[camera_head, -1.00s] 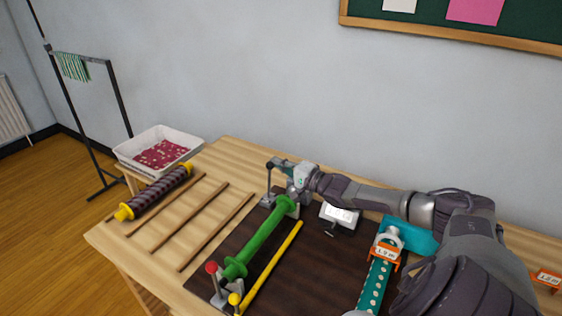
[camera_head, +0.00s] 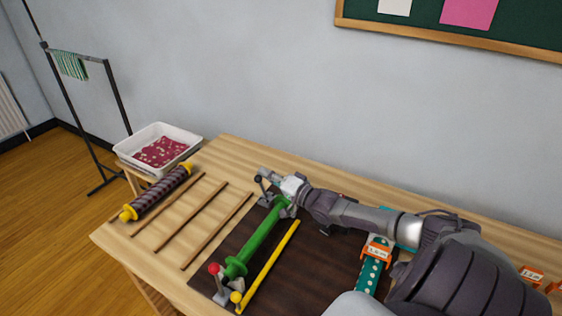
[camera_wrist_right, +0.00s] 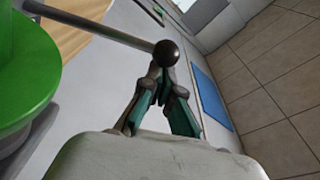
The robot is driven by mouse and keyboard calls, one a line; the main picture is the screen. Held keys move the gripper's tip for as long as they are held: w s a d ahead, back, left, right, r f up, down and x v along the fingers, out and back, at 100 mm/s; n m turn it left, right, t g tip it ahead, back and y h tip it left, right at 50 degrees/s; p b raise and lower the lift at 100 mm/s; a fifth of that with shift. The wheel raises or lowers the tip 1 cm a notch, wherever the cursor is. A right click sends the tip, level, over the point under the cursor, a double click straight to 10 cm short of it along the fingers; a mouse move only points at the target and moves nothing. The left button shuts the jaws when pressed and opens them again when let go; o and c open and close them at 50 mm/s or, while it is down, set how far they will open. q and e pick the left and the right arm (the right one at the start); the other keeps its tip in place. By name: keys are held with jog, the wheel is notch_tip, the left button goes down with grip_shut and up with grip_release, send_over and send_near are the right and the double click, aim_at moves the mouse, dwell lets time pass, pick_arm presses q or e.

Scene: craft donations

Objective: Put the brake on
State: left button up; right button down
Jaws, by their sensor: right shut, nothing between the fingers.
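A winding stand on the dark mat (camera_head: 318,262) holds a green spool (camera_head: 262,240). At its far end is a grey lever with a dark ball knob (camera_head: 258,179). In the right wrist view the knob (camera_wrist_right: 166,53) and its rod (camera_wrist_right: 95,24) are close in front of my right gripper (camera_wrist_right: 163,75). That gripper, also in the head view (camera_head: 268,177), is shut and empty, its fingertips at the knob; whether they touch I cannot tell. A red knob (camera_head: 214,268) and a yellow knob (camera_head: 236,297) are at the near end. My left gripper is out of view.
A yellow bar (camera_head: 271,262) lies along the spool's right. A teal strip with an orange tag (camera_head: 377,250) is farther right. A striped roll (camera_head: 157,192) and wooden sticks (camera_head: 190,221) lie left; a white bin (camera_head: 182,134) stands behind.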

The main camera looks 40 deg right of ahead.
jog(key=shift+s+a+f, duration=0.1)
jog(key=shift+a+f, duration=0.15)
jog(key=shift+f, duration=0.1)
jog(key=s, duration=0.4)
jog(key=s+d, duration=0.1)
jog(key=s, duration=0.1)
jog(key=shift+s, duration=0.2)
jog(key=shift+s+d, duration=0.3)
jog(key=shift+s, duration=0.1)
jog(key=shift+r, duration=0.1)
